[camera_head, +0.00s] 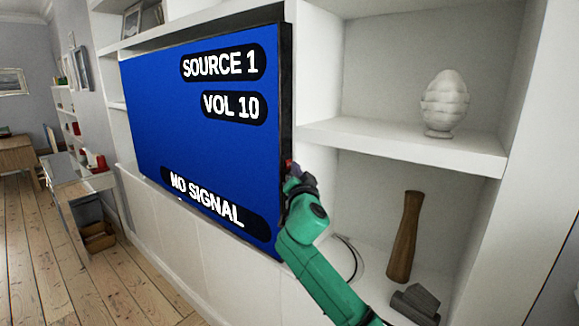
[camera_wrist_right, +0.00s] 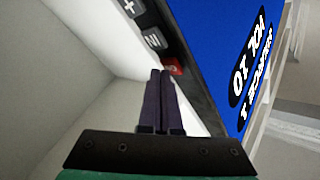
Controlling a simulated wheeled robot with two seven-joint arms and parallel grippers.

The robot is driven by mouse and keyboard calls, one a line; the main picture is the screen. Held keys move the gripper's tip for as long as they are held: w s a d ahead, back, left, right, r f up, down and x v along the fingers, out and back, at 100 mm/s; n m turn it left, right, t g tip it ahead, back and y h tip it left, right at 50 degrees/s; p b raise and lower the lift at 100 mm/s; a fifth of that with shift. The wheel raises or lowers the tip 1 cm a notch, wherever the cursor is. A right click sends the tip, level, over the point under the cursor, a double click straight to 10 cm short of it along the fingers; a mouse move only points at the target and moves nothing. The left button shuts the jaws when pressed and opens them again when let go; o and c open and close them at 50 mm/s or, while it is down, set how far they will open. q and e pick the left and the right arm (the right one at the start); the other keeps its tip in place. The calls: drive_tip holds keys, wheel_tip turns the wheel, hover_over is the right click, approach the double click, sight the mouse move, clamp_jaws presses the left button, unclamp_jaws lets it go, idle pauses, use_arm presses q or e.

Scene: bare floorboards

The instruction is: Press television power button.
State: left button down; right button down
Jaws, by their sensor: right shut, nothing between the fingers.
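The television (camera_head: 205,135) hangs in the white wall unit. Its blue screen is lit and reads "SOURCE 1", "VOL 10" and "NO SIGNAL". In the right wrist view the television's dark side edge (camera_wrist_right: 190,70) carries a red button (camera_wrist_right: 172,67) and grey buttons (camera_wrist_right: 153,40), one marked with a plus. My right gripper (camera_head: 290,178) is at the television's right side edge, with a bit of red showing by its tip. In the wrist view its dark fingers (camera_wrist_right: 161,74) are shut and empty. Their tips are right by the red button; I cannot tell whether they touch. My left gripper is not in view.
White shelves (camera_head: 410,145) right of the television hold a white egg-shaped ornament (camera_head: 445,103), a brown vase (camera_head: 405,238) and a dark grey object (camera_head: 416,303). A cable (camera_head: 350,255) lies behind my right arm. Open wooden floor (camera_head: 60,265) is at the left.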

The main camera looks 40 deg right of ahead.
drive_tip(key=shift+w, duration=0.35)
idle(0.7)
drive_tip(key=shift+s+d+b, duration=0.15)
drive_tip(key=shift+s+b, duration=0.25)
drive_tip(key=shift+s, duration=0.45)
drive_tip(key=s, duration=0.2)
drive_tip(key=s+d, duration=0.1)
drive_tip(key=s, duration=0.1)
drive_tip(key=shift+s+d, duration=0.15)
drive_tip(key=shift+s, duration=0.25)
idle(1.2)
